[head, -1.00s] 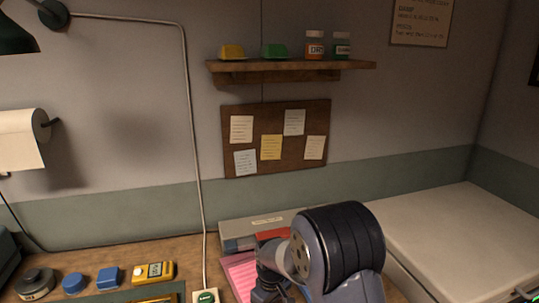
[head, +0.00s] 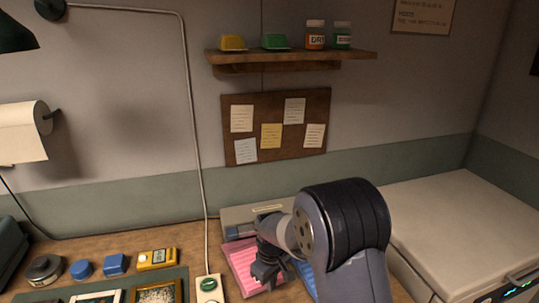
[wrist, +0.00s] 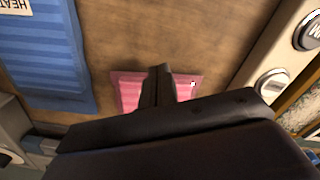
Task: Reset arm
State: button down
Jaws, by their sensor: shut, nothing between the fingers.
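My arm reaches over the counter in the head view. My gripper (head: 264,278) points down over a ribbed pink pack (head: 239,262), and its body hides part of the pack. In the wrist view, the gripper's dark fingers (wrist: 159,72) are together with nothing between them. The pink pack (wrist: 129,89) shows behind the fingers on both sides. I cannot tell whether the fingertips touch it. A ribbed blue pack labelled "HEAT" (wrist: 42,55) lies to the left in the wrist view. In the head view, a blue pack (head: 307,277) is partly hidden by my arm.
A grey box (head: 232,222) stands behind the packs. A power strip with a green switch (head: 209,285) lies left of the pink pack. A yellow meter (head: 157,259) and blue containers sit farther left. A pale chest (head: 455,225) stands right. A shelf (head: 290,58) hangs above.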

aim_at(271, 299)
notch_tip(271, 299, down, 5)
jog(key=shift+r+b, duration=0.15)
jog(key=shift+b, duration=1.1)
jog(key=shift+w+f, duration=0.1)
jog(key=shift+f, duration=0.3)
jog(key=shift+w+a+r+p, duration=0.2)
jog(key=shift+w+r+p, duration=0.15)
jog(key=shift+w, duration=0.3)
jog(key=shift+s+f, duration=0.1)
jog(key=shift+s+d+b, duration=0.1)
jog(key=shift+s+d, duration=0.1)
jog(key=shift+s, duration=0.45)
jog(key=shift+s+d+b, duration=0.15)
jog(key=shift+s+d, duration=0.05)
jog(key=shift+s, duration=0.5)
jog(key=shift+s+d+b, duration=0.1)
jog(key=shift+s+d, duration=0.1)
jog(key=shift+s, duration=0.45)
